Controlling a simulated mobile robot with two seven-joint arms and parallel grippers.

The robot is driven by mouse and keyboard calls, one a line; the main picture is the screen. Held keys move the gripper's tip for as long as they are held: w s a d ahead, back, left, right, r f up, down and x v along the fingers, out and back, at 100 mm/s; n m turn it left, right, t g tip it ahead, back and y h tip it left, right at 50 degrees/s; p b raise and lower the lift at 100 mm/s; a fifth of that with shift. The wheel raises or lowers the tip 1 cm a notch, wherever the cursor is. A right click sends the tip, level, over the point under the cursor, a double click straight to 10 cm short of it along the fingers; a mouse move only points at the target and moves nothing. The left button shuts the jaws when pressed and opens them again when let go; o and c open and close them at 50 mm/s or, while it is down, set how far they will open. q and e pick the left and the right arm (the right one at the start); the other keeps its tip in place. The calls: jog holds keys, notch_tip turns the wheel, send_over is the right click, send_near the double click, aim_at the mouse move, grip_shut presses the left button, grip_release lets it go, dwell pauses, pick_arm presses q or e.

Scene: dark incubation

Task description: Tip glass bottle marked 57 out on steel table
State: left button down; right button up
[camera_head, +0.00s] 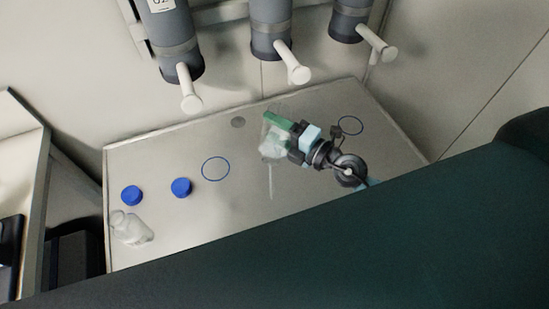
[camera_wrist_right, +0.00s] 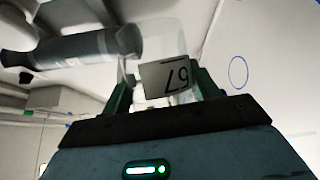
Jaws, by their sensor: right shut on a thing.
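My right gripper (camera_head: 284,130) is above the steel table (camera_head: 225,220), its green fingers shut on a clear glass bottle (camera_head: 272,147). In the right wrist view the bottle (camera_wrist_right: 158,42) stands between the fingers of the gripper (camera_wrist_right: 160,92). My left gripper is not in view.
Another clear bottle (camera_head: 131,228) is at the table's left end, near two blue caps (camera_head: 132,195) (camera_head: 181,187). Blue rings (camera_head: 215,169) (camera_head: 351,125) mark the table. A grey disc (camera_head: 238,122) lies near the back. Grey wall cylinders (camera_head: 271,28) with white handles hang behind.

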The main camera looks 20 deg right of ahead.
jog(key=shift+s+r+n+b, duration=0.15)
jog(key=shift+r+n+b, duration=0.15)
jog(key=shift+n+b, duration=0.25)
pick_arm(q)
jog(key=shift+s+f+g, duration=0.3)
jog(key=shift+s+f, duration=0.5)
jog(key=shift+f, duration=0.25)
pick_arm(e)
jog(key=shift+r+n+t, duration=0.25)
jog(key=shift+t, duration=0.05)
jog(key=shift+a, duration=0.1)
jog(key=shift+s+a+r+n+t+y+b, duration=0.1)
jog(key=shift+s+r+n+t+y+b, duration=0.25)
jog(key=shift+n+b, duration=0.4)
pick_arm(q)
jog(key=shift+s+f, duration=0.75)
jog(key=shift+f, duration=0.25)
pick_arm(e)
jog(key=shift+r, duration=0.15)
jog(key=shift+w, duration=0.1)
